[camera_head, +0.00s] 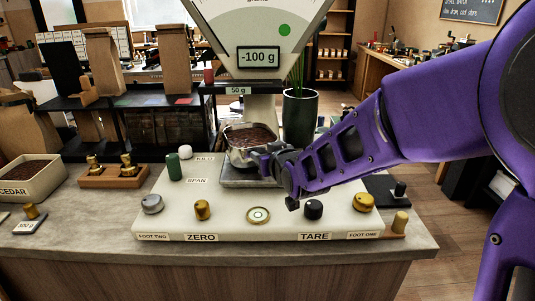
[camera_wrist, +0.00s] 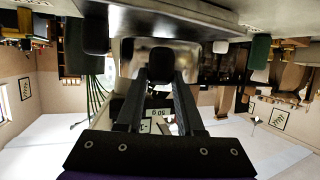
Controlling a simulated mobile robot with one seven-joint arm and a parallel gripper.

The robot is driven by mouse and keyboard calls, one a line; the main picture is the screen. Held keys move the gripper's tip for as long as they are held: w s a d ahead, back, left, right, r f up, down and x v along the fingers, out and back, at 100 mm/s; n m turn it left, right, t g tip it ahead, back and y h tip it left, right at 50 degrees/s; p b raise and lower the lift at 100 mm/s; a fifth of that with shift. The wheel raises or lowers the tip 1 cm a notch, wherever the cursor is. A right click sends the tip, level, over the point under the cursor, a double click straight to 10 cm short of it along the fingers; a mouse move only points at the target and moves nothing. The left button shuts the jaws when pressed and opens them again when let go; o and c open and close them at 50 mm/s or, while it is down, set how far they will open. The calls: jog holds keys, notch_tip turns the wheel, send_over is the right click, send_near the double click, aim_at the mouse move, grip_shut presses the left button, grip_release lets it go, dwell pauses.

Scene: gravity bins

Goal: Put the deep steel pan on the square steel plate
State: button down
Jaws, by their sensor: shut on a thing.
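The deep steel pan (camera_head: 236,157), filled with dark brown grains, is in front of the scale column in the head view. My gripper (camera_head: 261,159) is shut on its near right side. In the wrist view, which looks upside down, my fingers (camera_wrist: 160,78) meet at the shiny pan (camera_wrist: 127,60). The square steel plate (camera_head: 237,183) lies directly below the pan, partly hidden by it and my gripper. The pan looks roughly level; I cannot tell whether its bottom touches the plate.
The scale display (camera_head: 258,57) reads -100 g. A dark green pot (camera_head: 300,118) stands close behind right of my gripper. Knobs, such as the black one (camera_head: 313,209), line the white scale base. A green cylinder (camera_head: 174,166) stands left of the plate.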

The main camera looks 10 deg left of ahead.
jog(key=shift+f+b, duration=0.45)
jog(key=shift+b, duration=0.1)
jog(key=shift+c, duration=2.3)
grip_release()
